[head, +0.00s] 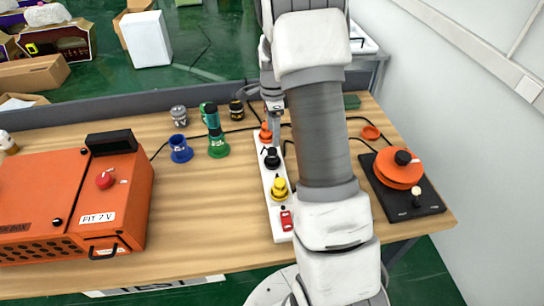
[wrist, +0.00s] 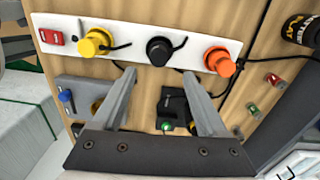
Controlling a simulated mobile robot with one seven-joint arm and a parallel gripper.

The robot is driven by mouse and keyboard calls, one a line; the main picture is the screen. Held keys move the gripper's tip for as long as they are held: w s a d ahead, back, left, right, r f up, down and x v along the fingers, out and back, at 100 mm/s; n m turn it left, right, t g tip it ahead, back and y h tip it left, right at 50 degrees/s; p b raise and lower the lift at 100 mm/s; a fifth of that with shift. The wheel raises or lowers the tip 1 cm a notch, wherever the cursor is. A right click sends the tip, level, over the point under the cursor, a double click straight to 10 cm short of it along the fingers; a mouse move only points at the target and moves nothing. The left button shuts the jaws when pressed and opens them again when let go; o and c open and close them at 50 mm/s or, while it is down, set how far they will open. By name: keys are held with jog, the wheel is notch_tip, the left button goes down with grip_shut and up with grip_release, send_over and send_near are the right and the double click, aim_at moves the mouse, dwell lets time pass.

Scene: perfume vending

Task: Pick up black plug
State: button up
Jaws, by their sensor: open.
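The black plug (head: 272,158) sits in the white power strip (head: 268,196) between an orange plug (head: 265,132) and a yellow plug (head: 279,188). In the wrist view, the black plug (wrist: 159,50) is upright in the strip, with a cord leaving to its right. My gripper (wrist: 160,75) is open and empty. In that picture its two fingertips lie just below the black plug, one to each side, apart from it. In the head view, my arm partly hides the gripper.
The yellow plug (wrist: 95,42) and orange plug (wrist: 219,61) flank the black plug closely. A red switch (wrist: 51,37) is at the strip's end. An orange box (head: 60,205) stands at left, and an orange disc device (head: 398,168) at right. Bare table lies left of the strip.

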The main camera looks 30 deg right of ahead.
aim_at(272, 150)
jog(key=f, duration=0.4)
jog(key=f+p, duration=0.1)
jog(key=f, duration=0.3)
jog(key=shift+s+a+f, duration=0.1)
jog(key=shift+a, duration=0.1)
grip_shut()
